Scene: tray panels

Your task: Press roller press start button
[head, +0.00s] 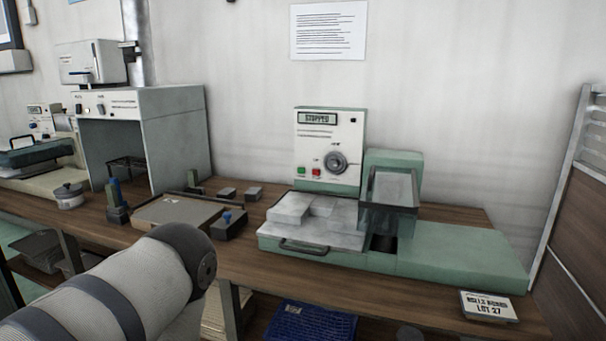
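The roller press (450,255) stands on the wooden bench at the right, green with an upright white control panel (329,150) at its back. The panel's display (319,118) reads "STOPPED". Below it are a small green button (301,170), a red button (316,172), and a round dark dial (336,162). White blocks (290,207) lie on the press's light plate at the left of the roller housing (391,195). My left arm shows at the lower left, in front of the bench; its gripper is out of view. My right gripper is not in view either.
A shallow brown tray (175,214) and small dark blocks lie left of the press. A grey-green hood (170,135) stands further left, with a lidded pot (68,196) beside it. A "LOT 27" sign (489,306) is at the front right. A blue basket (310,322) sits below.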

